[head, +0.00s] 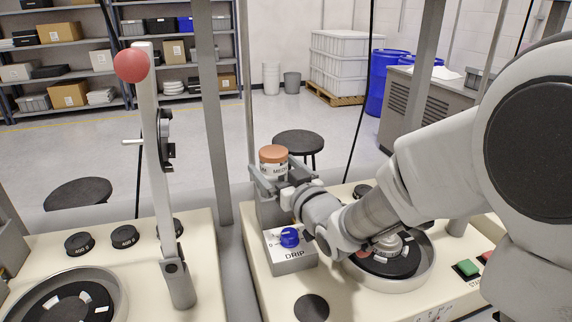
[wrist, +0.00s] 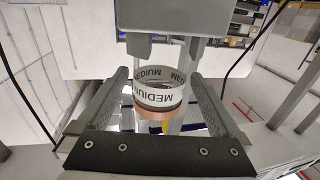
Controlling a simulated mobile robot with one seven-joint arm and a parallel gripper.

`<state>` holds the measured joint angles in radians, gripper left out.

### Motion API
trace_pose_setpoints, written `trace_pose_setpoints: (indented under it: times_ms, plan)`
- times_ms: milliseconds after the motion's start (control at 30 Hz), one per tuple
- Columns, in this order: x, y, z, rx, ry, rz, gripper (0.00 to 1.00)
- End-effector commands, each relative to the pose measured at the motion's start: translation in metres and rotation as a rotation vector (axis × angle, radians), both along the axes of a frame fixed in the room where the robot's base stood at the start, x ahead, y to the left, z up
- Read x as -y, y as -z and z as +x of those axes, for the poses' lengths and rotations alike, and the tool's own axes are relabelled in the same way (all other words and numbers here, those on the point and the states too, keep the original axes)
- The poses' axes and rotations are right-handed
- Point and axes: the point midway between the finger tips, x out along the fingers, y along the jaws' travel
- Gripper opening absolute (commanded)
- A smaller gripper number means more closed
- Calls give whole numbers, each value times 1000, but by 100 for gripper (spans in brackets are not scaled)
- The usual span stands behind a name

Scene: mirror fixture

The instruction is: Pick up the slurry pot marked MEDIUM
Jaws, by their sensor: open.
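The slurry pot (head: 273,166) has an orange-brown lid and a white label, and stands upright on a grey stand at the back of the right-hand machine. In the wrist view the pot (wrist: 160,96) shows the word MEDIUM on its label. My gripper (head: 271,180) is at the pot's height, in front of it. In the wrist view my gripper (wrist: 158,78) is open, one finger on each side of the pot, with gaps visible between fingers and pot. The pot's lower part is hidden by my gripper in the head view.
A grey DRIP box (head: 290,258) with a blue knob sits just below my gripper. A round polishing plate (head: 392,262) is under my arm. A lever with a red ball (head: 131,66) stands at left. A grey upright post (head: 212,120) is left of the pot.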

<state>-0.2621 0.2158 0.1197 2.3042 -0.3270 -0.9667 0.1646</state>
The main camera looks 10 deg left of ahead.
Motion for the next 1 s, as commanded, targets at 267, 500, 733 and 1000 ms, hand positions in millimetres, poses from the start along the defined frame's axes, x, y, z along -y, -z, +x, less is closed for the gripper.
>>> trace_pose_setpoints:
  times_ms: [267, 500, 733, 1000]
  plan:
    - [-7, 0, 10, 1, 1, -1, 100]
    - [-7, 0, 10, 1, 1, -1, 75]
    - [-7, 0, 10, 1, 1, -1, 33]
    - [-7, -1, 10, 2, 1, 0, 0]
